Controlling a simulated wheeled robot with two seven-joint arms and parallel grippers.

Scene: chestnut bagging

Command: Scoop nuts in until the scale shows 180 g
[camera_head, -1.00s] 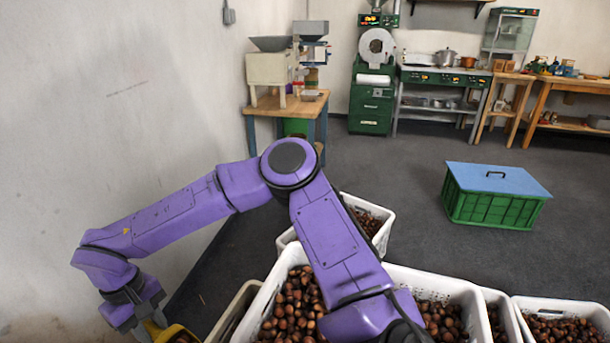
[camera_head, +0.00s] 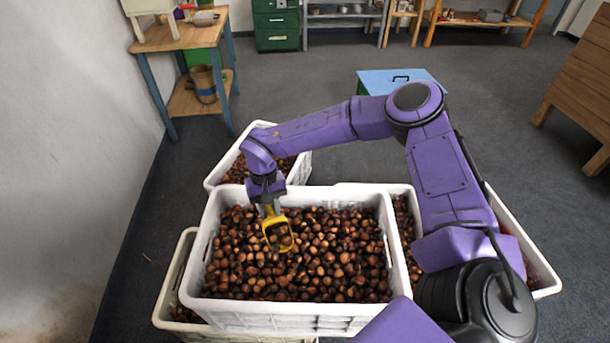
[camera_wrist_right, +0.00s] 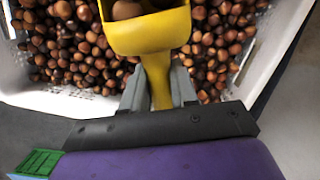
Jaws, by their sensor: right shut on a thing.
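My right gripper (camera_head: 269,207) is shut on the handle of a yellow scoop (camera_head: 289,246). The scoop is over the nuts in the front white crate (camera_head: 300,309), left of the crate's middle, and a few chestnuts lie in it. The right wrist view shows the gripper fingers (camera_wrist_right: 158,92) on both sides of the yellow handle (camera_wrist_right: 158,75), with brown nuts in the scoop bowl (camera_wrist_right: 150,35). Chestnuts (camera_head: 330,258) fill much of the crate. I cannot tell whether the scoop touches them. No scale or bag is recognisable. My left gripper is not in view.
More crates of chestnuts stand behind (camera_head: 213,180), beneath at left (camera_head: 165,312) and at right (camera_head: 545,275). A green box with a blue lid (camera_head: 375,82) is behind my arm. A wooden table (camera_head: 185,42) stands back left. Grey floor between is clear.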

